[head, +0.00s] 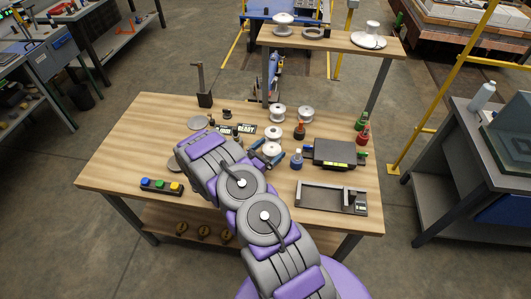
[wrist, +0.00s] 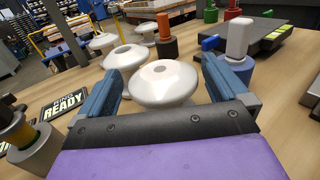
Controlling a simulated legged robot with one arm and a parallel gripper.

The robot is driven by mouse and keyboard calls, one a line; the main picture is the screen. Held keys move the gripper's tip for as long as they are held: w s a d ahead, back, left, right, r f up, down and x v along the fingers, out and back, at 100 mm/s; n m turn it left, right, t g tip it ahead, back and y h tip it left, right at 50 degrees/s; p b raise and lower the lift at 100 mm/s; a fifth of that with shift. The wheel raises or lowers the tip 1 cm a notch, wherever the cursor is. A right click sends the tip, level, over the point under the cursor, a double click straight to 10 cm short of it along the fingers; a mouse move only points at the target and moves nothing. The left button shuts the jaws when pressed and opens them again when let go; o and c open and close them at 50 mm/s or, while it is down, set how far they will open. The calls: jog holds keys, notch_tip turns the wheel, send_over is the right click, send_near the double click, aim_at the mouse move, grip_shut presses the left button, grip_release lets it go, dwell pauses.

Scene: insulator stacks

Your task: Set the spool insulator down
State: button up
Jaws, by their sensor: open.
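A white spool insulator (wrist: 165,88) stands upright between the two blue fingers of my gripper (wrist: 163,72) in the wrist view. Gaps show beside its upper rim, and its lower part is hidden by the gripper body. In the head view the spool (head: 272,148) shows at the end of my arm, low over the wooden table (head: 130,135), with my open gripper (head: 269,154) around it. Whether its base touches the wood cannot be seen. Another white spool (wrist: 126,57) stands just beyond it, with more white pieces (head: 277,111) (head: 305,115) farther back.
A READY sign (wrist: 65,103) lies left. A raised shelf (head: 345,43) holds more insulators. The table's left part is fairly clear.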

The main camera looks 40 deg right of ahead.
jog(key=shift+a, duration=0.1)
jog(key=a, duration=0.3)
jog(key=s+a+p, duration=0.1)
jog(key=a, duration=0.3)
jog(key=a+p, duration=0.1)
jog(key=a, duration=0.3)
jog(key=shift+s+a, duration=0.15)
jog(key=shift+a, duration=0.05)
jog(key=shift+s+d+r, duration=0.1)
jog(key=shift+d+r, duration=0.15)
jog(key=shift+r, duration=0.2)
jog(key=s+r+m+g+y, duration=0.3)
jog(key=s+r+m+g, duration=0.3)
jog(key=r, duration=0.5)
jog(key=s+r+m+g+y, duration=0.3)
jog(key=s+r+m, duration=0.45)
jog(key=r, duration=0.25)
jog(key=s+a+r+m+t+y, duration=0.2)
jog(key=s+a+y, duration=0.4)
jog(key=s+a, duration=0.3)
jog(key=s+a+r+m+t+y, duration=0.3)
jog(key=s+a, duration=0.6)
jog(key=a, duration=0.3)
notch_tip(320, 180, up, 3)
jog(key=m+y, duration=0.1)
jog(key=y, duration=0.1)
jog(key=shift+s+a+y, duration=0.15)
jog(key=shift+a+y, duration=0.15)
jog(key=shift+y, duration=0.1)
